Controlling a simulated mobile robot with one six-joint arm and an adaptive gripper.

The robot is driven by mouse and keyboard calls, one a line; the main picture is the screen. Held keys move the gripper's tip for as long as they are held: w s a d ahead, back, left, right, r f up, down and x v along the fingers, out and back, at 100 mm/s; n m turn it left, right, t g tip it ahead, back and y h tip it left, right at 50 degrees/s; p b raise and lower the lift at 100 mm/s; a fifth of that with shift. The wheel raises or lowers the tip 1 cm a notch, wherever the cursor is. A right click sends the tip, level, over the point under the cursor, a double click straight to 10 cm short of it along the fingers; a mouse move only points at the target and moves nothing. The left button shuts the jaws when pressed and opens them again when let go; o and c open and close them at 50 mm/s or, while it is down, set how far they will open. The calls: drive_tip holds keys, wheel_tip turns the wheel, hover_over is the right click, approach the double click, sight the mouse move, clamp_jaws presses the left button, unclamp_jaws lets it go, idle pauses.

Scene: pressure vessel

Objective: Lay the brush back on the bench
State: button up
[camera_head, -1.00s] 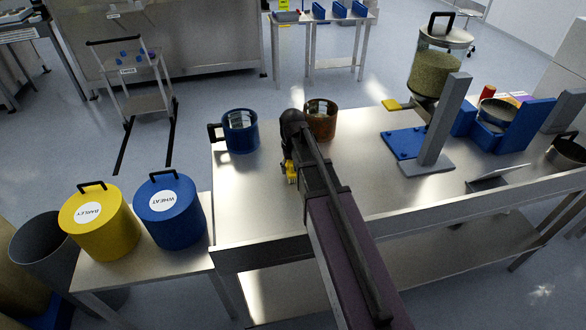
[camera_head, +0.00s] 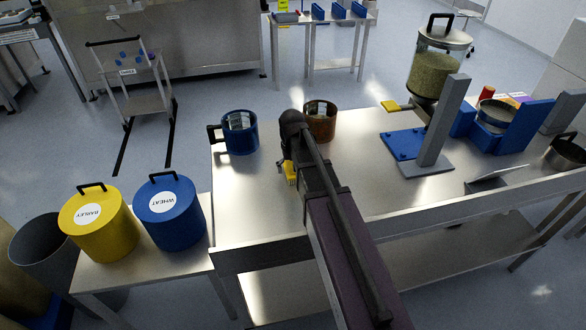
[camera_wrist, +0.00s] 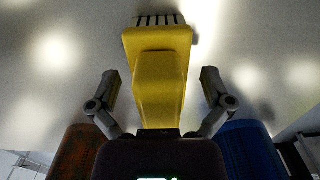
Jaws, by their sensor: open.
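The yellow brush (camera_wrist: 158,75) fills the middle of the wrist view, with its dark-striped bristle end at the top. It appears to lie on the metal bench (camera_head: 352,190), though its contact is not clearly visible. My gripper (camera_wrist: 161,88) is open, one finger on each side of the brush, with a visible gap to both sides. In the head view the brush (camera_head: 290,173) shows as a small yellow patch left of my arm, which hides the rest of it and most of the gripper.
A blue mug (camera_head: 240,132) and a brown container (camera_head: 319,121) stand at the bench's back edge, close to my arm. The bench's left front is clear.

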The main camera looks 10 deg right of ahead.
drive_tip(key=shift+r+p, duration=5.7)
drive_tip(key=shift+r, duration=0.2)
drive_tip(key=s, duration=1.5)
drive_tip(key=shift+s+d, duration=0.25)
drive_tip(key=shift+f+b, duration=1.1)
